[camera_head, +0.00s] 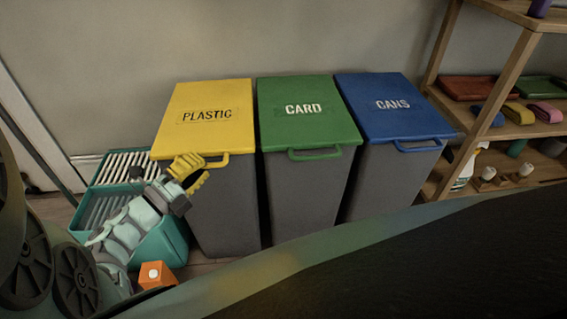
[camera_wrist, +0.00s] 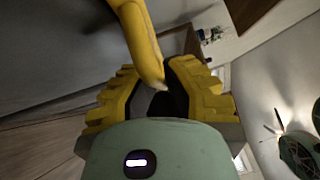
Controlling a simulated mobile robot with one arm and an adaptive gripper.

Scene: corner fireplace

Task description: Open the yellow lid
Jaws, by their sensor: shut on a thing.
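The yellow lid (camera_head: 207,110), marked PLASTIC, lies flat on the leftmost grey bin (camera_head: 225,200) and looks closed. Its yellow loop handle (camera_head: 214,162) sticks out at the front edge. My gripper (camera_head: 190,170), with yellow ridged fingers, is at the left part of this handle. In the wrist view the yellow handle (camera_wrist: 140,40) runs down between the two fingers of my gripper (camera_wrist: 160,92), which is shut on it. The fingers hide part of the handle.
A green CARD bin (camera_head: 308,110) and a blue CANS bin (camera_head: 393,105) stand to the right. A teal crate (camera_head: 165,247) and an orange box (camera_head: 155,274) are at the lower left. A wooden shelf (camera_head: 515,60) stands at the right, and a wall is behind.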

